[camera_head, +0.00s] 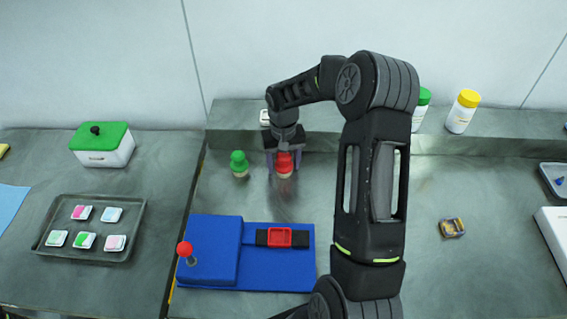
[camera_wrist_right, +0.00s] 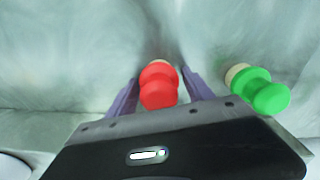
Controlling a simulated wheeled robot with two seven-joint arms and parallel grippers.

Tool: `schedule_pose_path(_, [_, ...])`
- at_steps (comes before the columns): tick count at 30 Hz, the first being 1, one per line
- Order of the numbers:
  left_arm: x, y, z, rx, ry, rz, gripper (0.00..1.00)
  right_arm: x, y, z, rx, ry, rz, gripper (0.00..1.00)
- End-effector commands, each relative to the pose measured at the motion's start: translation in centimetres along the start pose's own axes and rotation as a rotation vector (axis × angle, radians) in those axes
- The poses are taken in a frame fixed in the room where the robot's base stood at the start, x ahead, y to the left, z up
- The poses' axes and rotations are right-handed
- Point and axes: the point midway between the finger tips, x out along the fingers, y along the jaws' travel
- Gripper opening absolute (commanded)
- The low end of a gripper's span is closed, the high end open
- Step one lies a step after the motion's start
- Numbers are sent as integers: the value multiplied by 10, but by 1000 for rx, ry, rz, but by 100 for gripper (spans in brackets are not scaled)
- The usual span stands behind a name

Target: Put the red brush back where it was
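The red brush (camera_head: 284,166) has a red knob top and a pale base, and stands on the grey worktop near the back ledge. My right gripper (camera_head: 284,158) is over it. In the right wrist view the red brush (camera_wrist_right: 158,87) is between the two purple fingers of the right gripper (camera_wrist_right: 160,82), with a narrow gap on each side; the gripper looks open. The green brush (camera_head: 239,164) stands just left of the red one; it also shows in the right wrist view (camera_wrist_right: 262,92). My left gripper is not in view.
A blue block fixture (camera_head: 213,255) with a red-knobbed lever (camera_head: 185,250) and a red square frame (camera_head: 280,237) lies in front. A tray (camera_head: 93,252) with several small packs and a green-lidded box (camera_head: 102,146) are left. Yellow-capped bottle (camera_head: 462,112) stands on the ledge.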

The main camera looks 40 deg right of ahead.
Motion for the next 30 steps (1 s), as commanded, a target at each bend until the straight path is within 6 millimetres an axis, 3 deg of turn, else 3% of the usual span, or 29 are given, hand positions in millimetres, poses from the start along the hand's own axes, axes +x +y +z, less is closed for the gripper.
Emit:
schedule_pose_path(14, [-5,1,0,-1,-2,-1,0,-7,0,0,0,1,0,68])
schedule_pose_path(17, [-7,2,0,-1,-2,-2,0,-19,0,-1,0,2,1,68])
schedule_pose_path(30, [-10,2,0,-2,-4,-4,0,-103,0,-1,0,4,0,68])
